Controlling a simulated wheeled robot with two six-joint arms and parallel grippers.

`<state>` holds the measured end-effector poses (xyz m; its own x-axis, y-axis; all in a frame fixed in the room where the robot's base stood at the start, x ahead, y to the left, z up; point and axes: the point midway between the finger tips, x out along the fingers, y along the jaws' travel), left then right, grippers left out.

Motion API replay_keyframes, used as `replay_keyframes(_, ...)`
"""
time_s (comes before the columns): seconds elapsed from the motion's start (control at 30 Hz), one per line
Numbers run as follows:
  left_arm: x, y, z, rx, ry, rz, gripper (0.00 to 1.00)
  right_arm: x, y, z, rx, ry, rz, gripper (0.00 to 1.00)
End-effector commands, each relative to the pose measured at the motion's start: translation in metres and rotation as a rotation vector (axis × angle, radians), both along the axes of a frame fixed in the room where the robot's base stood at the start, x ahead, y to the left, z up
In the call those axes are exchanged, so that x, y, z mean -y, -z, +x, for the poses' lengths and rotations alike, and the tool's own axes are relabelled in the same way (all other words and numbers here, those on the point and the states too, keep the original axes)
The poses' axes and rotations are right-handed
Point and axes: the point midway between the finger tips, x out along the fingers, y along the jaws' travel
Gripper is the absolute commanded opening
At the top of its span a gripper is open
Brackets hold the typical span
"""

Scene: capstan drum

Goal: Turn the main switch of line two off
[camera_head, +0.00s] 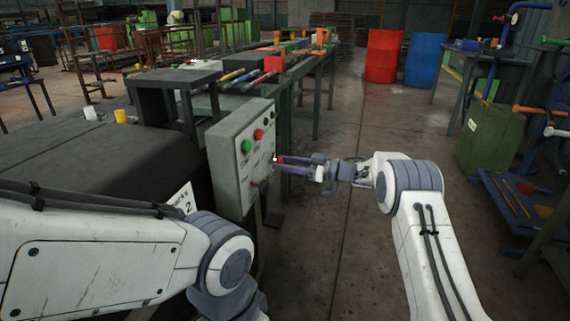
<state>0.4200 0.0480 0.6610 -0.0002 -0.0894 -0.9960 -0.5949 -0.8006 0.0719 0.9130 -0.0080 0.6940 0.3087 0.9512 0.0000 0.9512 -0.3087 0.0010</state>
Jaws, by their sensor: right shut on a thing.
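A grey control box (236,160) stands left of centre, with a green button (246,146) and a red button (258,134) on its front. A white sign (183,201) with a "2" is beside it, partly covered by my left arm. My right gripper (284,165) reaches in from the right to the box's right edge. It is shut on a small red switch handle (283,158), mostly hidden by the fingers. Which way the handle points is too small to tell. My left arm crosses the lower left; its gripper is out of the frame.
A dark lever (263,187) sticks out low on the box, close to my right gripper. A workbench (290,66) with tools runs behind. Red (383,56) and blue (424,60) drums stand at the back. A green bin (490,138) stands right. The middle floor is clear.

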Motion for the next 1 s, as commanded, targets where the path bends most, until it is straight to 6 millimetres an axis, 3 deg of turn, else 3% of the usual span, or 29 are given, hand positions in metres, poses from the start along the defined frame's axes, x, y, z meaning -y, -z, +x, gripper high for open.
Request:
replay_keyframes(0.37,0.0,-0.002,0.0,0.0,0.0,0.0,0.5,0.0,0.0,0.0,0.111,0.001,-0.036,0.0)
replay_keyframes(1.0,0.0,0.008,0.0,0.0,0.0,0.0,0.5,0.0,0.003,-0.002,0.664,0.001,-0.215,0.0)
